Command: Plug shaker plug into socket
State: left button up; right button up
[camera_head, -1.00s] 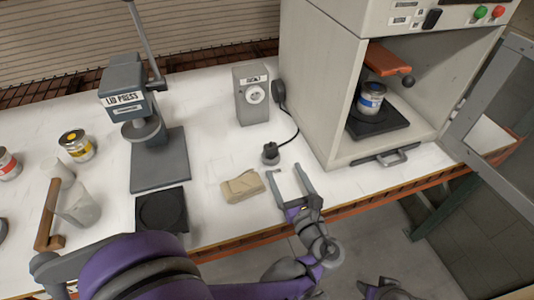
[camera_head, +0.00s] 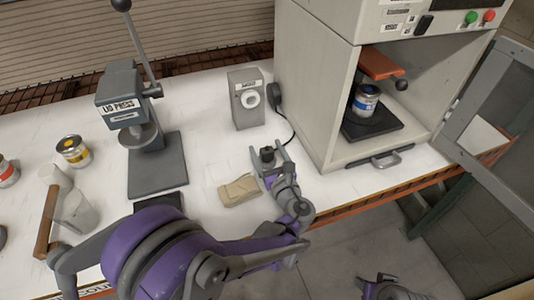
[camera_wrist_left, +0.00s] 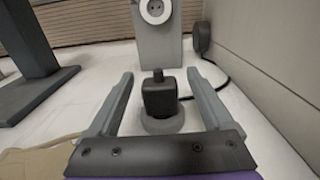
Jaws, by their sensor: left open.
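The black shaker plug (camera_head: 267,155) stands on the white table and its cord runs right to the shaker cabinet. My left gripper (camera_head: 267,149) is open, with one finger on each side of the plug. In the left wrist view the plug (camera_wrist_left: 159,97) sits upright on a round grey base (camera_wrist_left: 161,124), between the open fingers and apart from both. The grey socket box (camera_head: 246,98) stands behind the plug, and its round white socket (camera_wrist_left: 156,10) faces me at the top of the left wrist view. My right gripper (camera_head: 378,285) is at the bottom right, too small to judge.
The shaker cabinet (camera_head: 309,95) stands to the right of the plug, with a can (camera_head: 366,100) inside. A folded tan cloth (camera_head: 239,190) lies left of my left gripper. The lid press (camera_head: 157,165) stands farther left. The table between plug and socket box is clear.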

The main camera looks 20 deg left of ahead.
pick_arm(q)
jog(key=shift+c, duration=0.3)
grip_shut()
